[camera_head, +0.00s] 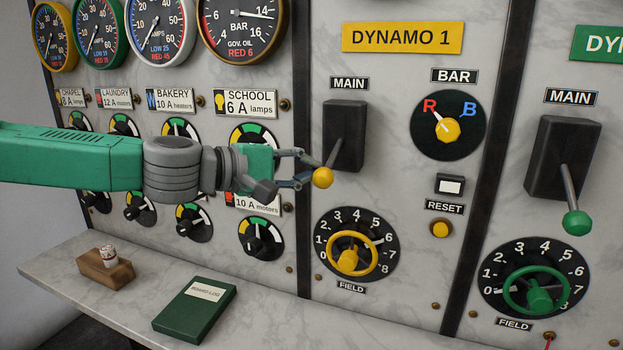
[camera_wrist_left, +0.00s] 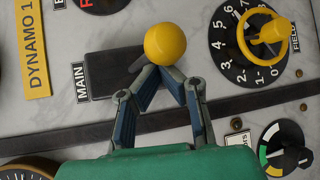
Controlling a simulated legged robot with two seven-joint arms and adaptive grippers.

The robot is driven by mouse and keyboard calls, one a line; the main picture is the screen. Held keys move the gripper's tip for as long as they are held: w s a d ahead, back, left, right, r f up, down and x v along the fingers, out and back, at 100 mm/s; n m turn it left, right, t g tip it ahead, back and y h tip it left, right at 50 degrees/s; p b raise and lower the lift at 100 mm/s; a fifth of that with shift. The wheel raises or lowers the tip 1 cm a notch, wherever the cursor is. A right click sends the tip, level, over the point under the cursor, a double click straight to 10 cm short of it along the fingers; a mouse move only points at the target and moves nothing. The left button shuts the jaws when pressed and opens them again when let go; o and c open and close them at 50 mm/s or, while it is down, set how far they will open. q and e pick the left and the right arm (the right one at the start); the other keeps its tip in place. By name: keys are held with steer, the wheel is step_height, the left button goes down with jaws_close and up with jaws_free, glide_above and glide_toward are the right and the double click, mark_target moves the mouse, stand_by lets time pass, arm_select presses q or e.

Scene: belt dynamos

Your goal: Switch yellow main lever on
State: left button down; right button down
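The yellow main lever has a round yellow knob (camera_head: 323,178) on a short metal rod. It comes out of a black housing (camera_head: 345,133) below the DYNAMO 1 sign, and the knob hangs low, tilted downward. In the left wrist view the knob (camera_wrist_left: 165,45) is just beyond my fingertips. My left gripper (camera_head: 308,171) reaches in from the left, with its fingertips at the knob. Its fingers (camera_wrist_left: 160,70) slant towards each other and the knob partly hides their tips, so I cannot tell whether they grip it. My right gripper is not in view.
Below the lever is a yellow field handwheel (camera_head: 350,254). To the right are the BAR selector (camera_head: 447,130) and a green-knobbed lever (camera_head: 576,222). A green book (camera_head: 195,309) and a wooden block (camera_head: 106,268) lie on the marble ledge (camera_head: 262,318).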

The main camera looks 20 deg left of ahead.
arm_select(q)
steer(key=shift+s+d+r+p, duration=0.15)
steer(key=shift+r+p, duration=0.95)
steer(key=shift+r, duration=1.55)
